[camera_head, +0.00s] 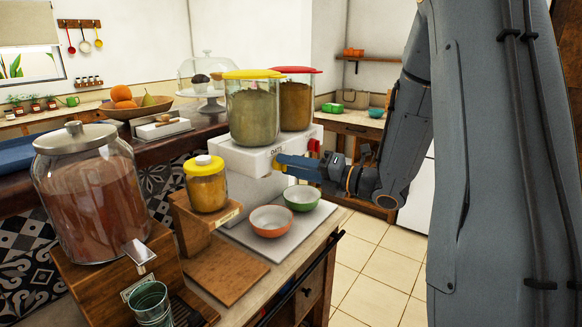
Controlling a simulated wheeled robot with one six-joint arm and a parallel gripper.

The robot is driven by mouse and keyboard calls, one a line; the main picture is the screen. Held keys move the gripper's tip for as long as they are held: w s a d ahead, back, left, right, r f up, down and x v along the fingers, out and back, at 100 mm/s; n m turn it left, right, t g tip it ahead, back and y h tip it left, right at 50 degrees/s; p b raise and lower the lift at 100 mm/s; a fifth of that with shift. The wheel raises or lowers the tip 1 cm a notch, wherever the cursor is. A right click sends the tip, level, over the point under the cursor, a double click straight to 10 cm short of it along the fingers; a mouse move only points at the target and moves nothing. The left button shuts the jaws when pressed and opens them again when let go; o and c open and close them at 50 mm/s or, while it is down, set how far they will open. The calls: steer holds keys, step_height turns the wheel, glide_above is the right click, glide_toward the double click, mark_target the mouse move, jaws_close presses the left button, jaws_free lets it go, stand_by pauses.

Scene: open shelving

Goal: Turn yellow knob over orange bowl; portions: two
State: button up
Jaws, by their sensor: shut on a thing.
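A two-canister dispenser has a white base (238,154). Its near clear canister (252,115) has a yellow lid and pale grainy contents. The far canister (296,104) has a red lid and browner contents. My gripper (281,162) reaches in from the right and is shut at the front of the base, under the near canister, where the yellow knob sits. The fingers hide most of the knob, so its angle cannot be told. An orange bowl (270,221) stands on the white tray (236,236) below; its contents cannot be made out. A green bowl (302,198) stands beside it.
A red knob (313,147) sits just right of my gripper. A yellow-lidded jar (206,185) stands on a wooden block, left of the bowls. A large jar (92,195) and a glass (150,303) are at front left. Open floor (372,270) lies to the right.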

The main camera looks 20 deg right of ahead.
steer(key=shift+s+a+f+m+t+h, duration=0.15)
steer(key=shift+m+t, duration=0.3)
steer(key=shift+m, duration=2.7)
steer(key=shift+w+m+t+h, duration=0.15)
steer(key=shift+m+t, duration=0.35)
steer(key=shift+m, duration=2.6)
steer(key=shift+s+a+f+m+t+h, duration=0.15)
steer(key=shift+m+t, duration=0.3)
steer(key=shift+m, duration=2.7)
steer(key=shift+d+r, duration=0.1)
steer(key=o, duration=1)
steer(key=shift+o, duration=0.2)
steer(key=b+v, duration=0.1)
steer(key=v, duration=0.7)
steer(key=shift+b, duration=0.4)
